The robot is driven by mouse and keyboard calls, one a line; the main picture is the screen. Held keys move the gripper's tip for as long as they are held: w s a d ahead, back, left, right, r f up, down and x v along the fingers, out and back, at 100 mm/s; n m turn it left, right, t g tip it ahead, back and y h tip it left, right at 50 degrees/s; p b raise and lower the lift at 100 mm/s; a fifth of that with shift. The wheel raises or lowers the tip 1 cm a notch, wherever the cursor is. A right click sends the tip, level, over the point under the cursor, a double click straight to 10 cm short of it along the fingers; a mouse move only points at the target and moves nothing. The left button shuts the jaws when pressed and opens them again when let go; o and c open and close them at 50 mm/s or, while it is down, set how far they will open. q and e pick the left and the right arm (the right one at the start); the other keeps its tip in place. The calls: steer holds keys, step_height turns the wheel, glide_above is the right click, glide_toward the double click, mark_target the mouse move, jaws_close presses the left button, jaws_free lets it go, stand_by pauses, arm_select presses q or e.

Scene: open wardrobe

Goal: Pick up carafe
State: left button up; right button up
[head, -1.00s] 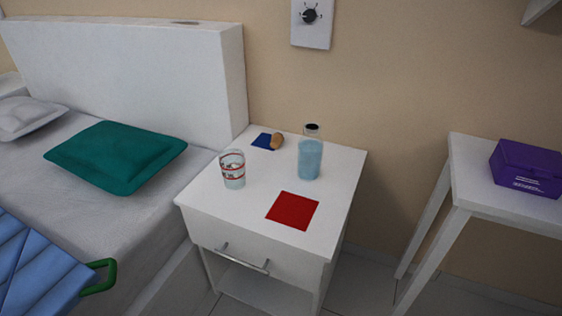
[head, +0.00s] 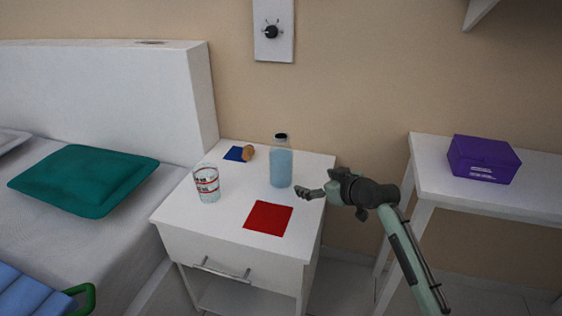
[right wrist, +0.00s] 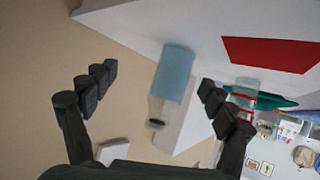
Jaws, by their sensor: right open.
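The carafe (head: 281,164) is a clear bottle with light blue content and a dark top. It stands upright on the white nightstand (head: 220,223), towards its back right. My right gripper (head: 304,192) is just right of the carafe, low beside it, open and apart from it. In the right wrist view the carafe (right wrist: 170,82) shows between the two spread dark fingers (right wrist: 151,95), beyond their tips, with nothing held. My left gripper is in no view.
A glass with red bands (head: 206,183) stands left of the carafe. A red square (head: 268,218) lies in front, and a blue square (head: 235,154) with a brown object (head: 249,153) lies behind. A purple box (head: 482,159) sits on the right table. The wall is close behind.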

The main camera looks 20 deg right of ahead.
mark_target(281, 157)
steer(key=w+a+r, duration=0.1)
steer(key=w, duration=0.1)
steer(key=w+a+r+y, duration=0.1)
steer(key=a, duration=0.1)
steer(key=w+a+r+t+y, duration=0.1)
steer(key=w+r, duration=0.1)
steer(key=shift+w+a, duration=0.25)
steer(key=shift+w, duration=0.1)
steer(key=x, duration=0.7)
steer(key=shift+w+d+f, duration=0.1)
steer(key=shift+d+f, duration=0.05)
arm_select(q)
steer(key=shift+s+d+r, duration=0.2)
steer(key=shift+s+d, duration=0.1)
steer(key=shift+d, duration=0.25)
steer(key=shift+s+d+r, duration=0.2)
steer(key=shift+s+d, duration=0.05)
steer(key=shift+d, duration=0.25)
arm_select(e)
steer(key=c, duration=1.7)
steer(key=shift+c, duration=0.6)
